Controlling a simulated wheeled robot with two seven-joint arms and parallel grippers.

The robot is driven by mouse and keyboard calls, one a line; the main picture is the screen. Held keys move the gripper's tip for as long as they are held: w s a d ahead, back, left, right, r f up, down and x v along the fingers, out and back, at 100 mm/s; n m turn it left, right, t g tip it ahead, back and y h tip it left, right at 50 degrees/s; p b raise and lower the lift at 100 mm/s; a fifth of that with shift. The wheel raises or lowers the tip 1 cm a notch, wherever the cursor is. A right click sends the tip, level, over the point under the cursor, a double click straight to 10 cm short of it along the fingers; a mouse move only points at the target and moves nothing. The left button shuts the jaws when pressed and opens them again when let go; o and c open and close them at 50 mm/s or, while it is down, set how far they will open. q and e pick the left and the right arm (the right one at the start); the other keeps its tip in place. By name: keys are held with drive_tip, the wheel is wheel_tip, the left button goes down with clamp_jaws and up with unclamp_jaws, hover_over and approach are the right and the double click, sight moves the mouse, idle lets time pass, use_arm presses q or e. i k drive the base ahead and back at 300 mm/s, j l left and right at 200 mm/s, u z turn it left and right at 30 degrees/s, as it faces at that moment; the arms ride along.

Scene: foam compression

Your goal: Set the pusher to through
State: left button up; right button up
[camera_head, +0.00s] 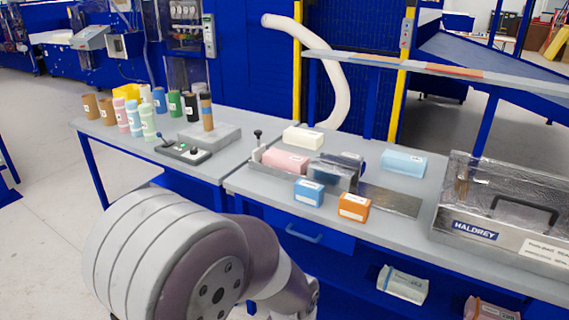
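A metal press fixture lies on the right-hand table, with an upright black-knobbed handle (257,145) at its left end. I cannot tell for certain whether this handle belongs to the pusher. A pink foam block (285,160) lies beside the handle, left of a dark, shiny metal housing (335,172). A flat metal plate (392,201) extends to the right of the housing. A grey control box (184,152) with a blue-tipped lever leaning left stands on the left-hand table. One of my arms fills the lower left foreground. Neither gripper shows.
Cream (303,138), light blue (403,163), blue (308,193) and orange (354,207) blocks lie around the fixture. A metal HALDREY case (505,222) stands at right. Several coloured rolls stand on the left-hand table (95,129). A gap separates the tables at the front.

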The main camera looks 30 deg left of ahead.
sight(257, 154)
drive_tip(key=u, duration=1.25)
drive_tip(key=i+j, duration=0.2)
drive_tip(key=i, duration=0.25)
drive_tip(key=i+j, duration=0.2)
drive_tip(key=i, duration=0.3)
drive_tip(key=i+j, duration=0.15)
drive_tip(key=i, duration=0.3)
drive_tip(key=i+j+z, duration=0.1)
drive_tip(key=i, duration=0.4)
drive_tip(key=i+j, duration=0.35)
drive_tip(key=i, duration=0.1)
